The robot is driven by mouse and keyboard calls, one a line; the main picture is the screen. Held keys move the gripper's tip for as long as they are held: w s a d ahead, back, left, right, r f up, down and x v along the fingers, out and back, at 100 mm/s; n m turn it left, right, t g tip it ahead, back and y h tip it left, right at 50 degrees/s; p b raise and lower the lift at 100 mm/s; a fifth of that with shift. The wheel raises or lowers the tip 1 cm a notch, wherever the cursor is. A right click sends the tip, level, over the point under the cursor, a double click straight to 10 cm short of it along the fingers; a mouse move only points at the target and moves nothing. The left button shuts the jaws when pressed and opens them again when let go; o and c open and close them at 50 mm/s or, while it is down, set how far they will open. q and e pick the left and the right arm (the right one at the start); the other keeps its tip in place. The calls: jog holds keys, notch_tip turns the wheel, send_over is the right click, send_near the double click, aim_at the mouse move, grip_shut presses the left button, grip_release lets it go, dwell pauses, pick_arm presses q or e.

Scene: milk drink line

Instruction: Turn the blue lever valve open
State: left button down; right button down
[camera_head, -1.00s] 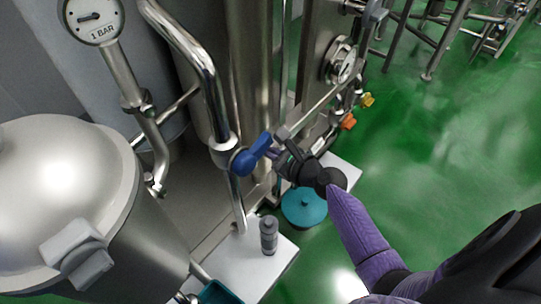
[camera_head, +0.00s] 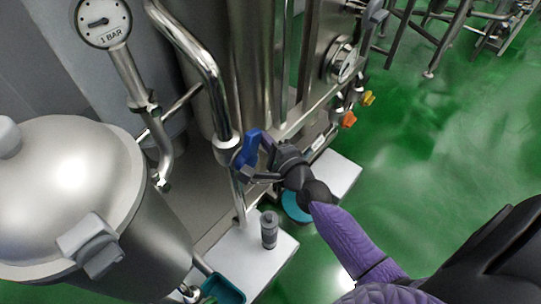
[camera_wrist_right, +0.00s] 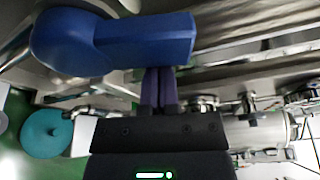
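The blue lever valve (camera_head: 246,150) sits on the vertical steel pipe, left of centre in the head view. Its handle points up and slightly right. In the right wrist view the blue lever (camera_wrist_right: 115,42) fills the upper left, with its handle pointing right. My right gripper (camera_head: 267,146) is just right of the handle. In the right wrist view its two purple fingers (camera_wrist_right: 158,88) are close together, shut, with no lever between their visible parts. The lever hides their tips, so I cannot tell whether they touch it. My left gripper is not in view.
A round steel vessel (camera_head: 75,190) stands at the left, and a pressure gauge (camera_head: 103,22) is at upper left. A grey bottle (camera_head: 269,232) stands on a white platform (camera_head: 235,262). Orange (camera_head: 348,119) and yellow (camera_head: 368,98) handles are farther right.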

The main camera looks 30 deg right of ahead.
jog(key=n, duration=0.1)
jog(key=a+r+n, duration=0.1)
jog(key=shift+s+a+n+t, duration=0.15)
jog(key=shift+s+n+t, duration=0.15)
jog(key=shift+t, duration=0.1)
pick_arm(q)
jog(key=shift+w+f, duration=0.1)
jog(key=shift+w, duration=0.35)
pick_arm(e)
jog(key=shift+a+n, duration=0.15)
jog(key=shift+n, duration=0.15)
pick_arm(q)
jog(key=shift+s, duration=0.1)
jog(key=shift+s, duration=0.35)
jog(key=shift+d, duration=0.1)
pick_arm(e)
jog(key=shift+r, duration=0.1)
